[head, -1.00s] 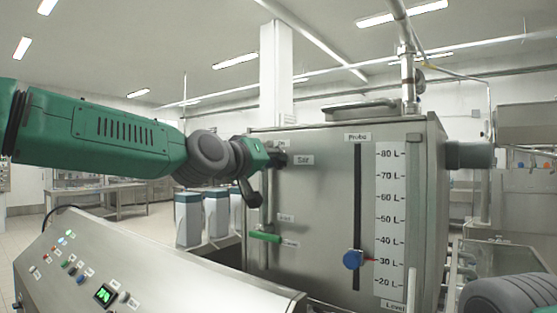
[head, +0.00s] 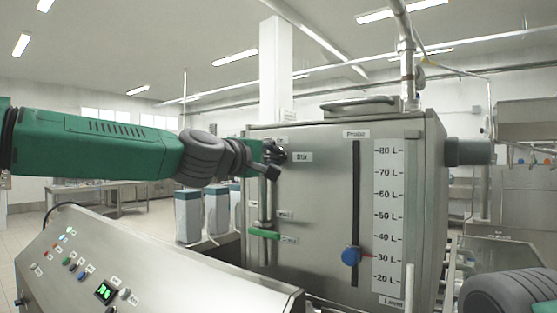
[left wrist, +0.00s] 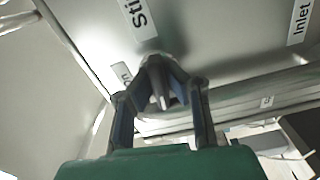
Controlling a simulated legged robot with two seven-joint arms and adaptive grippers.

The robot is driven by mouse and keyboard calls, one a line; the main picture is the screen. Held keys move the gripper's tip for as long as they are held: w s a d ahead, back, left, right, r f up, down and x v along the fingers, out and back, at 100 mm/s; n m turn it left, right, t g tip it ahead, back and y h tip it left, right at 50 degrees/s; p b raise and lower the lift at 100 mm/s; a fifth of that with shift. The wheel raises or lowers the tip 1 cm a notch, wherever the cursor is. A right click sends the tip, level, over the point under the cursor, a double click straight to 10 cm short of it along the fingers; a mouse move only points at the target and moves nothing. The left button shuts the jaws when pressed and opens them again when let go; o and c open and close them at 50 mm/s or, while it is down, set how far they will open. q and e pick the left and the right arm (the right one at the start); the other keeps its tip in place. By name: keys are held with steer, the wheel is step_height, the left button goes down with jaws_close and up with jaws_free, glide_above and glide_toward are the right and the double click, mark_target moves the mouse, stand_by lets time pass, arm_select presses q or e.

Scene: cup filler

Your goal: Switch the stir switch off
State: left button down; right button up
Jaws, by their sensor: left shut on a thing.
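The stir switch (left wrist: 158,84) is a grey knob on the tank's front, seen between my fingers in the left wrist view. A "Stir" label (head: 303,157) is beside it. My left gripper (left wrist: 160,92) has its two fingers on either side of the knob and is shut on it. In the head view my left gripper (head: 273,158) is at the tank's upper left and hides most of the switch. A small label ending in "on" (left wrist: 122,72) is close to the knob. My right gripper is not in view.
The steel tank (head: 325,215) carries a green inlet lever (head: 264,234) below the switch and a blue probe knob (head: 350,257) on a vertical slot. A sloped control panel (head: 150,270) stands in front at the left. Pale canisters (head: 188,215) stand behind it.

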arm_select(q)
steer(key=shift+w+a+n, duration=0.15)
steer(key=shift+a+n, duration=0.05)
steer(key=shift+n, duration=0.5)
steer(key=shift+f, duration=0.15)
steer(key=c, duration=1.6)
jaws_free()
steer(key=shift+a, duration=0.45)
steer(key=shift+s+a, duration=0.25)
steer(key=shift+s, duration=0.45)
steer(key=v, duration=1)
steer(key=shift+s, duration=0.15)
